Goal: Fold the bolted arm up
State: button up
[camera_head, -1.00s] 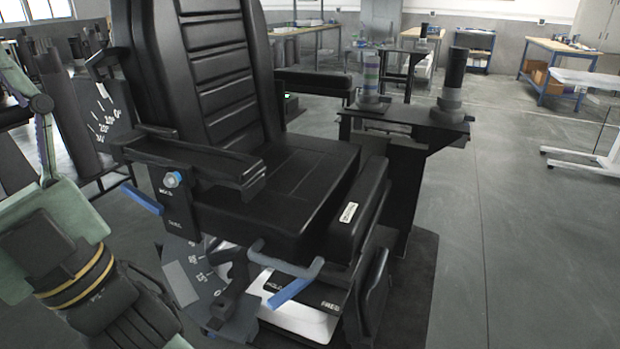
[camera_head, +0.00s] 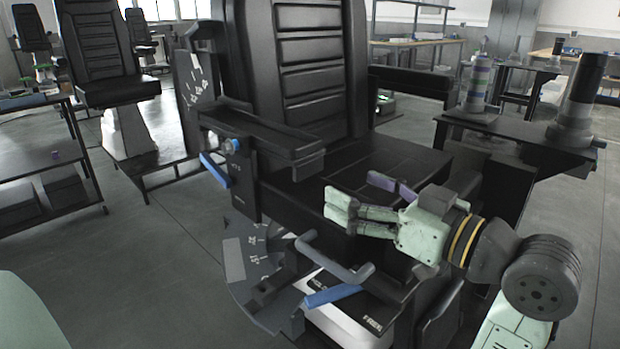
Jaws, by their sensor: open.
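A black padded seat (camera_head: 290,70) on a column stands in the middle. Its near armrest (camera_head: 262,138) lies flat, extending forward at the left. A blue-capped bolt or knob (camera_head: 233,145) sits on the armrest's side bracket, with a blue lever (camera_head: 214,169) below it. The other armrest (camera_head: 410,81) is also level, on the seat's far right side. I cannot tell for certain which one is the bolted arm. My gripper (camera_head: 354,196), pale green with a purple part, is open and empty. It appears in front of the seat cushion, right of the near armrest, its fingers pointing left.
A blue-gripped handle (camera_head: 335,294) and a dial plate (camera_head: 250,265) are low at the seat's front. A side table (camera_head: 520,128) with cylindrical columns stands right. A shelf table (camera_head: 40,165) and more seats stand left, with open floor (camera_head: 150,240) between.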

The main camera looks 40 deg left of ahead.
aim_at(311, 171)
jog(key=a, duration=0.3)
jog(key=a+p, duration=0.1)
jog(key=a, duration=0.3)
jog(key=w+a, duration=0.1)
jog(key=a, duration=0.2)
jog(key=shift+a+f, duration=0.1)
jog(key=shift+a, duration=0.2)
jog(key=shift+c, duration=0.2)
